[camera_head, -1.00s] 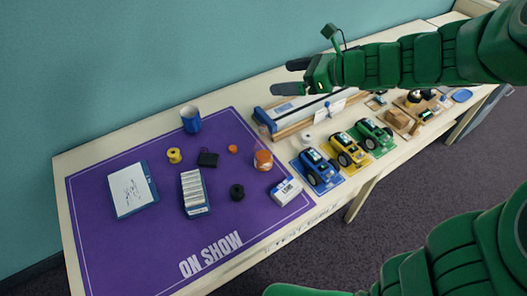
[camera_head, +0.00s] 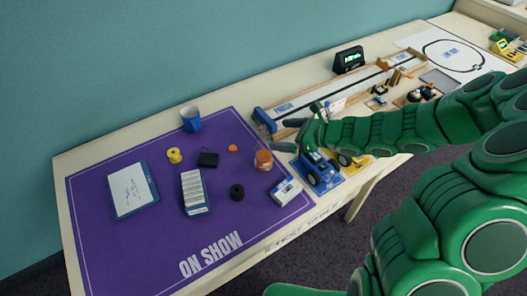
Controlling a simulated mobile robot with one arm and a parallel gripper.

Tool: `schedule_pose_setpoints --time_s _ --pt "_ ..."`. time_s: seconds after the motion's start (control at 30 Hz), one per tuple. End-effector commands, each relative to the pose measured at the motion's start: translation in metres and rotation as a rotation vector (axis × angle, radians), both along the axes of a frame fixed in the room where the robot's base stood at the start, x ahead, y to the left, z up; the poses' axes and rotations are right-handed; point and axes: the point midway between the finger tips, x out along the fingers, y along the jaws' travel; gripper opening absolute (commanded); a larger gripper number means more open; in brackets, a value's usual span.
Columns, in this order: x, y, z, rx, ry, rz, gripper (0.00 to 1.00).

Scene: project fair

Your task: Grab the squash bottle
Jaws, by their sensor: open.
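A short orange-brown container with a paler top (camera_head: 263,160) stands upright near the right edge of the purple mat (camera_head: 110,255). It is the thing most like a squash bottle, but it is too small to be sure. My gripper (camera_head: 281,134) is open and empty, its two fingers pointing left. In the picture it is just above and right of the container, apart from it. It hangs over the area between the mat and the model cars; its exact height is hard to tell.
A blue car (camera_head: 318,170) and a partly covered yellow car (camera_head: 350,160) stand under my arm. A long wooden track (camera_head: 345,90) lies behind.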

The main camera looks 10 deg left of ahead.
Motion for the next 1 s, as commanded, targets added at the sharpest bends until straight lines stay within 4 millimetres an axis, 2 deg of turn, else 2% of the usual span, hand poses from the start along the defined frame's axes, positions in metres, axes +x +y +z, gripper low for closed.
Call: schedule_pose_setpoints --time_s 0.03,0.2,0.4,0.67,1.0 --pt "0.000 0.000 -0.013 0.002 0.006 0.000 0.97" --pt "0.000 0.000 -0.048 0.002 0.004 -0.001 0.97" --pt "0.000 0.000 -0.073 0.001 0.002 -0.001 0.97" --pt "0.002 0.005 -0.080 0.000 -0.002 0.001 0.97" --pt "0.006 0.024 -0.087 -0.001 -0.003 0.000 0.97"
